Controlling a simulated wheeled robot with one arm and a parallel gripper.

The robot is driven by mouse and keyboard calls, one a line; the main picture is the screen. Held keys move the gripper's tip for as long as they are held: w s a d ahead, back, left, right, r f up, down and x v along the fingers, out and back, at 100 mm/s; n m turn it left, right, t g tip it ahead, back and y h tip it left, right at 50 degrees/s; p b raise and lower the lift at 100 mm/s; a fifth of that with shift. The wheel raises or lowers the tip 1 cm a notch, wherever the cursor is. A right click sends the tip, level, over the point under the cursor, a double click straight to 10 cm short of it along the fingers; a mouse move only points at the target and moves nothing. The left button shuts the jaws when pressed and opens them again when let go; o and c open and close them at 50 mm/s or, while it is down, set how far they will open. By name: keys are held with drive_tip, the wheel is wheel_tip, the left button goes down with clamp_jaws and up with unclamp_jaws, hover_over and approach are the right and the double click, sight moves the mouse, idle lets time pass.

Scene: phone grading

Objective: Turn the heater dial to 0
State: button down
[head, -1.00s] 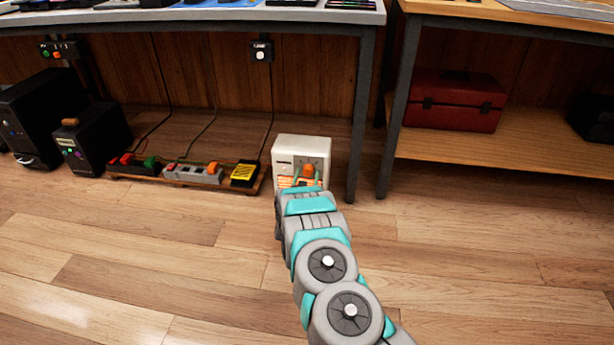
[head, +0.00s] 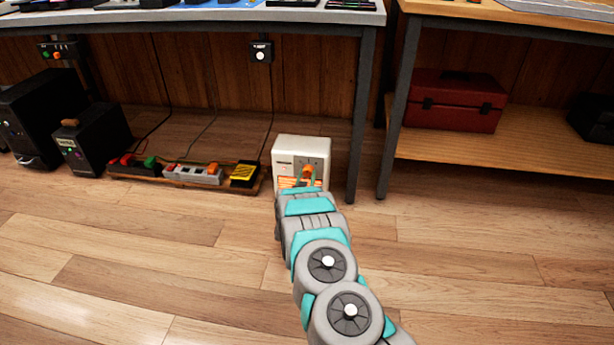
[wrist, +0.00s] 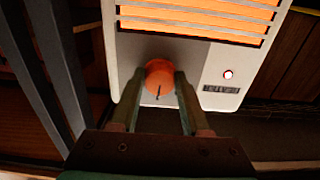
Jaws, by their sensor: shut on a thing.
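The heater (head: 287,151) is a small white box standing on the floor below the left bench, with a glowing orange grille. Its orange dial (head: 308,171) sits on a grey front panel. In the wrist view the heater (wrist: 213,62) fills the upper middle, and the round dial (wrist: 159,77) has a dark pointer mark at its lower edge. My gripper (wrist: 160,85) is shut on the dial, one finger on each side. In the head view my arm hides the heater's lower front. I cannot read any numbers around the dial.
A table leg (head: 363,120) stands just right of the heater. A wooden board (head: 200,184) with power strips and a yellow-black box (head: 244,174) lies to its left. Black cabinets (head: 92,141) stand farther left. The floor in front is clear.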

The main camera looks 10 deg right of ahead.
drive_tip(key=shift+r+p, duration=0.1)
drive_tip(key=shift+p, duration=0.25)
drive_tip(key=n+p, duration=0.3)
drive_tip(key=n, duration=0.1)
drive_tip(key=shift+r, duration=0.1)
drive_tip(key=shift+n+p, duration=1.35)
drive_tip(key=shift+n, duration=0.95)
drive_tip(key=shift+c, duration=1.8)
unclamp_jaws()
drive_tip(key=shift+f, duration=0.2)
